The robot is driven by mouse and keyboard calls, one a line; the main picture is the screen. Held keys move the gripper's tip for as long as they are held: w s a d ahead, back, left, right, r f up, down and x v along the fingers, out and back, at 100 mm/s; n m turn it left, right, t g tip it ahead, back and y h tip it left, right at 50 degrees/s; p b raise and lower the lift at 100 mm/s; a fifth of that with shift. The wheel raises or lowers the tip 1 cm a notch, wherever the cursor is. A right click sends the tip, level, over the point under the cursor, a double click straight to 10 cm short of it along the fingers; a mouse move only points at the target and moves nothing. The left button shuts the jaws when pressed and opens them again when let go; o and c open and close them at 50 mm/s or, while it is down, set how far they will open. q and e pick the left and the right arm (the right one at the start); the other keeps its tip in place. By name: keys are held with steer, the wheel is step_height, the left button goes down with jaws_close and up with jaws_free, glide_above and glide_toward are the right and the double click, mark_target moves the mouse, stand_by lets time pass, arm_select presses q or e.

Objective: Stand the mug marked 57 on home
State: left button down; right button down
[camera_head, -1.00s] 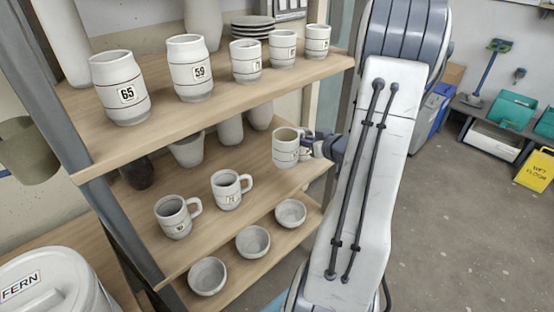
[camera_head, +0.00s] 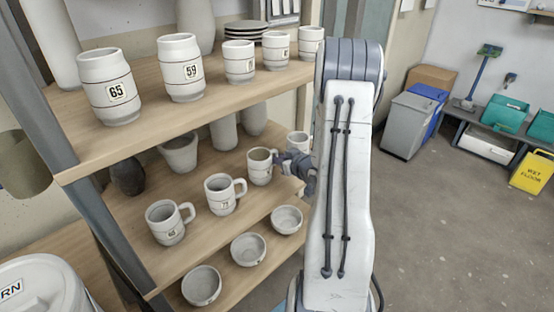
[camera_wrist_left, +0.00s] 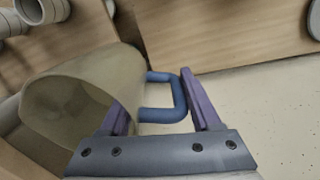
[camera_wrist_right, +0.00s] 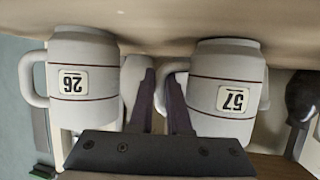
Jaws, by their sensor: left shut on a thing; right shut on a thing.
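The mug marked 57 (camera_wrist_right: 228,92) is white with dark bands and shows upside down in the right wrist view. My left gripper (camera_wrist_left: 160,105) is shut on the blue handle (camera_wrist_left: 175,97) of an olive bucket (camera_wrist_left: 80,100). No place marked home is readable.
The mug marked 26 (camera_wrist_right: 82,85) stands on the other side of my right fingers. Two handled mugs (camera_head: 222,194) (camera_head: 166,222) stand left of mug 57. Bowls (camera_head: 248,249) line the shelf below. Mugs 65 (camera_head: 110,90) and 59 (camera_head: 182,70) stand above.

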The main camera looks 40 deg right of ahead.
steer(key=shift+f, duration=0.15)
steer(key=c, duration=0.9)
jaws_free()
steer(key=shift+o, duration=0.2)
steer(key=shift+r, duration=0.2)
steer(key=p+v, duration=0.1)
steer(key=v, duration=1.1)
